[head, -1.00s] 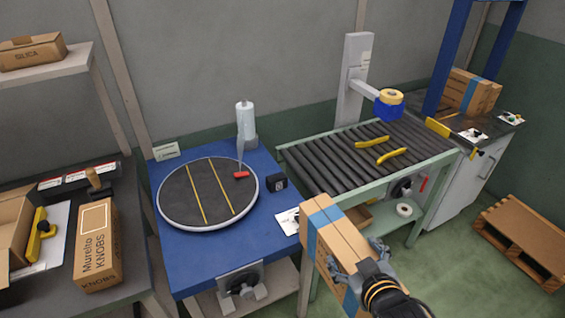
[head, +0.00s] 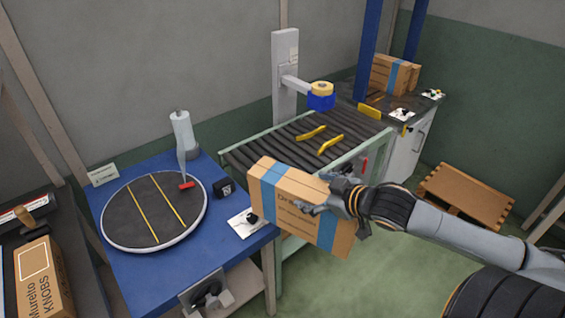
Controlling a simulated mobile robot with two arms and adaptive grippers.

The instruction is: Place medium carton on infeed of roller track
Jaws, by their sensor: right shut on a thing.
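The carton (head: 275,195), brown cardboard with a blue tape band, is held by my right gripper (head: 318,204). The gripper is shut on its right part, and the carton is tilted in the picture. It appears in front of the near left end of the roller track (head: 270,155), hiding part of the track's frame. I cannot tell how far above or in front of the rollers it is. The track has dark rollers, a green frame and two yellow guides (head: 330,144) on it. My left gripper is not in view.
A blue table with a round turntable (head: 155,210) adjoins the track on the left. A tape dispenser (head: 321,95) on a grey post overhangs the track. Taped cartons (head: 390,73) stand at the far end. A wooden pallet (head: 465,195) lies on the floor at right.

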